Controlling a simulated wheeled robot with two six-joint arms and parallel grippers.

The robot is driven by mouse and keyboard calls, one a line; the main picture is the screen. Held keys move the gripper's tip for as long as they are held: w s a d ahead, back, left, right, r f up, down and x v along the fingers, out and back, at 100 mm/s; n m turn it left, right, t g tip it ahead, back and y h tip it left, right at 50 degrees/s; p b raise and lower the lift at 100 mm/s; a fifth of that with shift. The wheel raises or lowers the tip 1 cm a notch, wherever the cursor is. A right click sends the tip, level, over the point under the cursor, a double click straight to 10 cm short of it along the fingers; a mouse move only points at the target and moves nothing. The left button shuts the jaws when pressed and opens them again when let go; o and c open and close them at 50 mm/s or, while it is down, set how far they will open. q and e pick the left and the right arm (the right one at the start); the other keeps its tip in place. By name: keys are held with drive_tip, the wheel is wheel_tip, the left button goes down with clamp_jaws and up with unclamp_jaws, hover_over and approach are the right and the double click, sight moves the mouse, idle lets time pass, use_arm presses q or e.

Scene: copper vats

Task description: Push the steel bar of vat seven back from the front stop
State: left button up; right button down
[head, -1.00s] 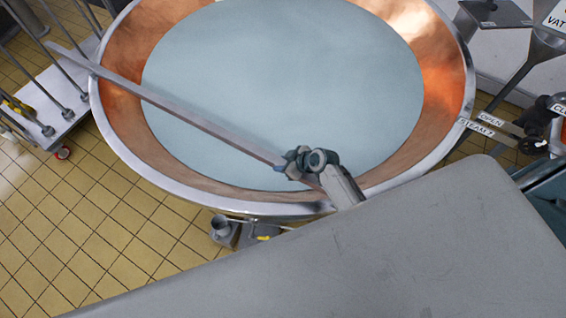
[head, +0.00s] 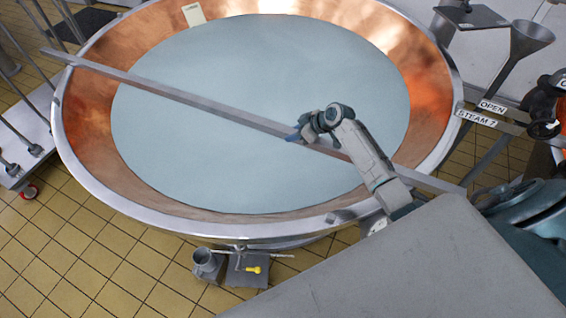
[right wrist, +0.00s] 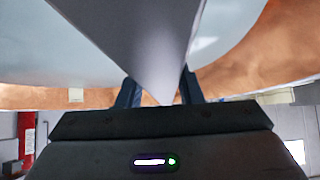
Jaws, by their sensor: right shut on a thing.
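The long steel bar (head: 180,96) lies slantwise across the copper vat (head: 85,140), over the pale liquid (head: 240,75). Its left end sticks out past the far left rim, and its right part crosses the front right rim. My right gripper (head: 299,135) is shut on the bar, right of its middle. In the right wrist view the bar (right wrist: 140,40) runs as a broad grey shape between the two dark fingers (right wrist: 160,93). A small metal block (head: 341,216) sits on the front rim, apart from the bar. My left gripper is not in view.
A funnel (head: 528,38) and valve handles labelled OPEN and STEAM 7 (head: 477,118) stand at the right. A wheeled rack (head: 25,140) stands at the left. A metal jug (head: 207,263) is below the front rim. Tiled floor (head: 110,260) shows at front left.

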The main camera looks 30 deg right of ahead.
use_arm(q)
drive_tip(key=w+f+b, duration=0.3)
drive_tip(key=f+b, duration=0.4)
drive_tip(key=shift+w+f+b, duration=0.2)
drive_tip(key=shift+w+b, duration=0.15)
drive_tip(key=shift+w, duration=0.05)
use_arm(e)
drive_tip(key=w+d, duration=0.7)
drive_tip(key=d, duration=0.2)
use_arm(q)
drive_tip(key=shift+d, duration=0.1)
use_arm(e)
drive_tip(key=c, duration=1)
unclamp_jaws()
drive_tip(key=shift+s+a, duration=0.1)
